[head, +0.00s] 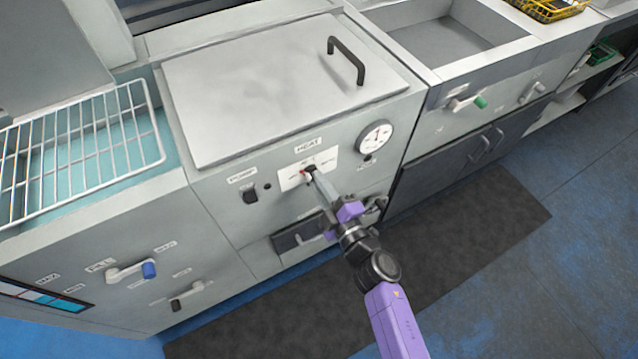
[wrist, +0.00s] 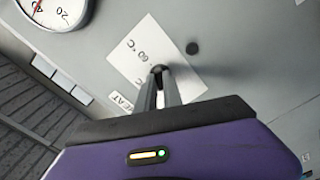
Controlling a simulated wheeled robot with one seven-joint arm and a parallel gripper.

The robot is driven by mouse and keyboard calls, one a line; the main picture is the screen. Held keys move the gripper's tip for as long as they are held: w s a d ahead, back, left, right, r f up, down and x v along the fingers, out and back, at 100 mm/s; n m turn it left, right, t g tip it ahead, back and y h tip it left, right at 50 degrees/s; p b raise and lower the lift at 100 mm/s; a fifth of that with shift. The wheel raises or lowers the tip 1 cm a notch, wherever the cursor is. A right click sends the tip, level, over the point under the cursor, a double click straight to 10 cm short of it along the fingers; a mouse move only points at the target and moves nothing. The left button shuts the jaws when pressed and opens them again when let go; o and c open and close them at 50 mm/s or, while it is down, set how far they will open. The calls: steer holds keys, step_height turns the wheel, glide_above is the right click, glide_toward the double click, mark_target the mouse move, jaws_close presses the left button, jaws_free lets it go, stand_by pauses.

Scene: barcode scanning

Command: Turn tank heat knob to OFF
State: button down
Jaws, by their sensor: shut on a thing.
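The tank heat knob (wrist: 157,70) is a small dark knob on a white label plate (head: 292,177) marked HEAT, on the front panel of the tank (head: 235,165). My gripper (head: 311,172) reaches the panel from the front right. In the wrist view, its two fingers (wrist: 160,80) are shut on the knob and hide most of it. A "60 °C" mark shows on the plate beside the fingertips. The knob's pointer direction cannot be told.
A round gauge (head: 376,136) is right of the plate, and a black switch (head: 249,193) is left. A lid with a dark handle (head: 346,60) covers the tank. A wire rack (head: 80,150) stands left. A dark mat (head: 480,230) lies on the floor.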

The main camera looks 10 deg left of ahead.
steer(key=n+b, duration=0.1)
steer(key=n, duration=0.4)
steer(key=shift+n, duration=0.3)
stand_by(0.4)
steer(key=c, duration=1.5)
jaws_free()
steer(key=p+v, duration=0.1)
steer(key=v, duration=0.6)
steer(key=shift+s+d, duration=0.25)
steer(key=shift+s, duration=0.1)
